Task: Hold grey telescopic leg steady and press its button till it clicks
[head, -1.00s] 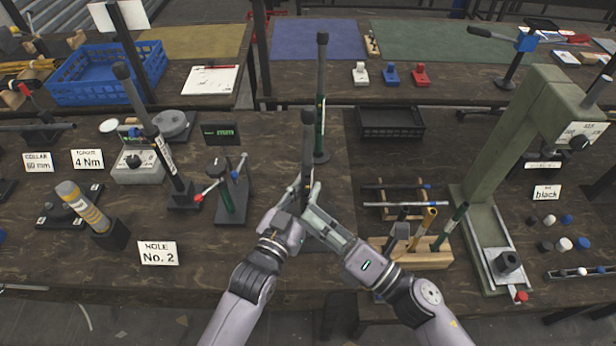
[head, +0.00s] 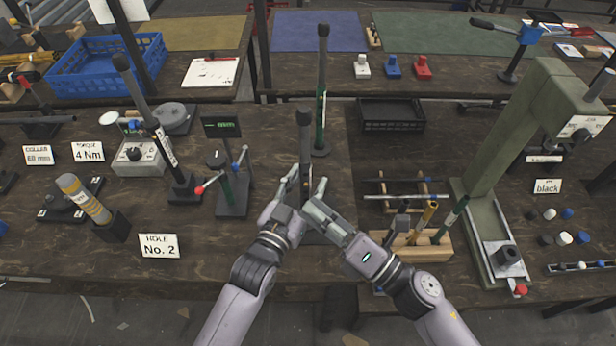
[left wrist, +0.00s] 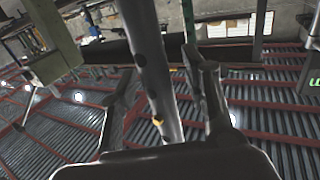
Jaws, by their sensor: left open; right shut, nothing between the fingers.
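The grey telescopic leg (head: 305,140) stands upright at the middle of the front bench in the head view. Its lower part is hidden behind my grippers. In the left wrist view it is a grey tube (left wrist: 150,60) with a row of dark holes and a small yellow button (left wrist: 158,122) low on it. My left gripper (head: 294,184) is open, with a finger on either side of the tube; the left wrist view shows gaps between tube and fingers. My right gripper (head: 311,206) is shut and empty, close to the leg on its right side. Contact cannot be told.
A green leg (head: 321,110) stands just behind. A small display stand (head: 221,128) and a fixture with red and blue knobs (head: 232,195) are to the left. A wooden rack (head: 420,247) is right of my right gripper, and a large green press (head: 500,150) is farther right.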

